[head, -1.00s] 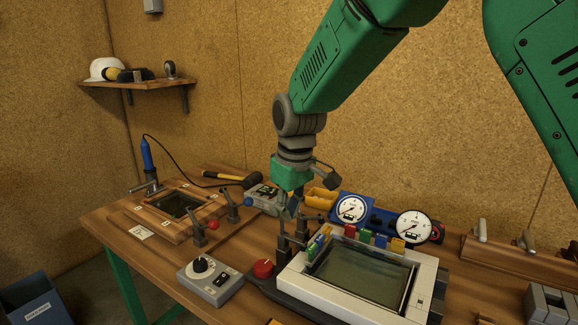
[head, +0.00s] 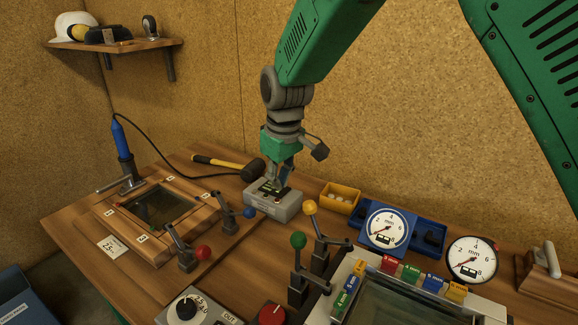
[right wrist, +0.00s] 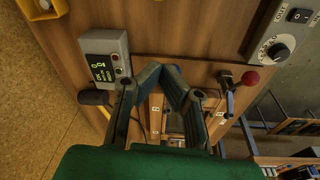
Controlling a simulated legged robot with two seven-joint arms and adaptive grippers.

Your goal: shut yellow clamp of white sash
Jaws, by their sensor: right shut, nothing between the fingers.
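The white sash (head: 487,313) holds a dark glass pane (head: 400,305) at the bottom right of the head view, partly cut off. The yellow clamp (head: 310,207) stands at its back left, its yellow-knobbed lever roughly upright and its dark arm reaching right toward the sash. I cannot tell whether that arm touches the sash. The green-knobbed clamp (head: 298,240) stands in front of it. My right gripper (head: 279,182) is shut and empty, pointing down above a grey display box, to the left of and behind the yellow clamp. Its closed fingers also show in the right wrist view (right wrist: 162,70).
The grey display box (head: 273,203) and a mallet (head: 230,165) lie near the gripper. A wooden frame with a blue-knobbed clamp (head: 249,213) and a red-knobbed clamp (head: 203,252) is at left. Dial gauges (head: 389,228) and a yellow bin (head: 340,197) stand behind the sash.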

